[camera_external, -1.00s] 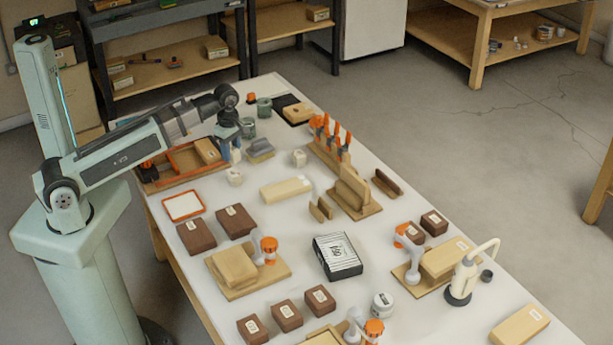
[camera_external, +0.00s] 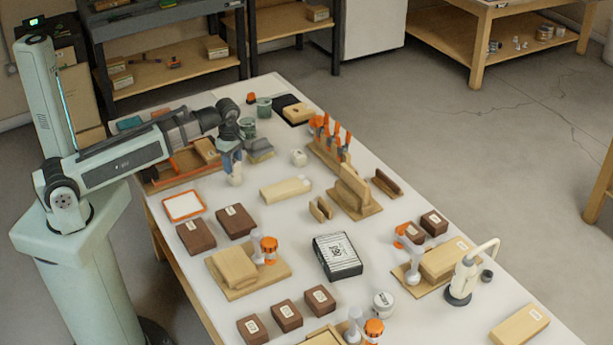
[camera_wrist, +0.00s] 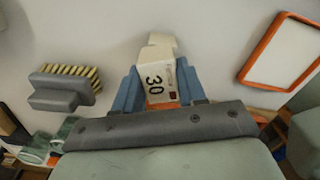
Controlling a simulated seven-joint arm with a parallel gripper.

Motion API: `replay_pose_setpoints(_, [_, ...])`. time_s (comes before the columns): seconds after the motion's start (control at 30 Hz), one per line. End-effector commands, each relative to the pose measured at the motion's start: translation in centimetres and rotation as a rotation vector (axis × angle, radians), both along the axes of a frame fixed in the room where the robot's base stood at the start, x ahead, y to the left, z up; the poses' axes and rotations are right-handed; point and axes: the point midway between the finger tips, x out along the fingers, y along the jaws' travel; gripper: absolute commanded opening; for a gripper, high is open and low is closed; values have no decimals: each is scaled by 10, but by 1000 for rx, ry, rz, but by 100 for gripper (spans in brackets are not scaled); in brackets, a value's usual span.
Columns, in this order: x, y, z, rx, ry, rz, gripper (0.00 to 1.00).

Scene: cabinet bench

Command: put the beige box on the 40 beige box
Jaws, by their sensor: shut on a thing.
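My gripper (camera_external: 231,158) points down over the left part of the bench, its two blue fingers closed around a small cream-beige box (camera_external: 235,180). In the wrist view the fingers of my gripper (camera_wrist: 160,86) hold this box (camera_wrist: 156,82) from both sides, and its face reads 30. I cannot tell whether it still touches the bench. Another small cream-beige box (camera_external: 299,158) stands on the bench to the right of my gripper, apart from it. Its label is too small to read, so I cannot tell whether it is the 40 box.
A brush (camera_wrist: 62,88) lies left of the held box in the wrist view. An orange-framed white tray (camera_external: 184,206) lies nearby. A long beige block (camera_external: 286,190) lies right of my gripper, below the other small box. Orange-handled clamps (camera_external: 330,135) stand farther right.

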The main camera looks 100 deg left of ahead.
Motion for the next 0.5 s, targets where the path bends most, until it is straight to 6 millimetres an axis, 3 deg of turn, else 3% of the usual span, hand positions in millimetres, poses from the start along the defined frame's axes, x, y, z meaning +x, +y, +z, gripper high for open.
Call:
replay_pose_setpoints(0.03, [0,0,-2,0,0,0,8])
replay_pose_setpoints(0.07, [0,0,-1,0,0,0,42])
replay_pose_setpoints(0.3, [0,0,-1,0,0,0,65])
replay_pose_setpoints(0.5, [0,0,-1,0,0,0,66])
